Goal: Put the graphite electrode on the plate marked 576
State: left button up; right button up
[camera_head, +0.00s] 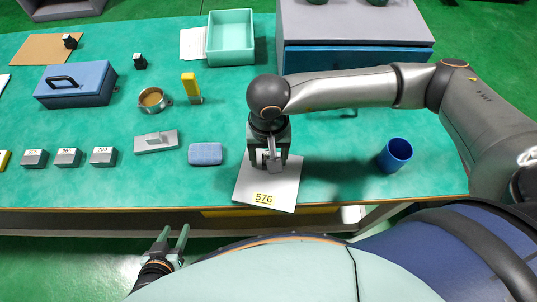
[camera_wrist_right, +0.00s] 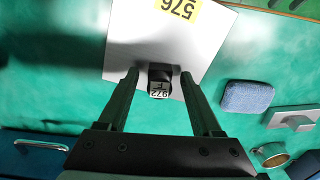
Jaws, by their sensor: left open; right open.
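The white plate marked 576 (camera_head: 280,193) lies at the table's front edge, and its yellow label also shows in the right wrist view (camera_wrist_right: 215,45). My right gripper (camera_head: 270,166) points down over the plate's rear part. In the right wrist view its open fingers (camera_wrist_right: 160,72) are on either side of a small dark block (camera_wrist_right: 159,77) with a label reading 972, apparently the graphite electrode. A gap shows on each side of the block. It appears upright on the plate; its base is partly hidden. My left gripper (camera_head: 176,238) is open and empty, in front of the table.
Similar dark blocks stand at the back left (camera_head: 139,61) and on a brown board (camera_head: 35,50). A blue sponge (camera_head: 205,154) lies left of the plate, a blue cup (camera_head: 395,155) to the right. Grey labelled blocks (camera_head: 67,157) line the front left. Table is clear between plate and cup.

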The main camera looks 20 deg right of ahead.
notch_tip(320, 180, up, 12)
dwell(0.6)
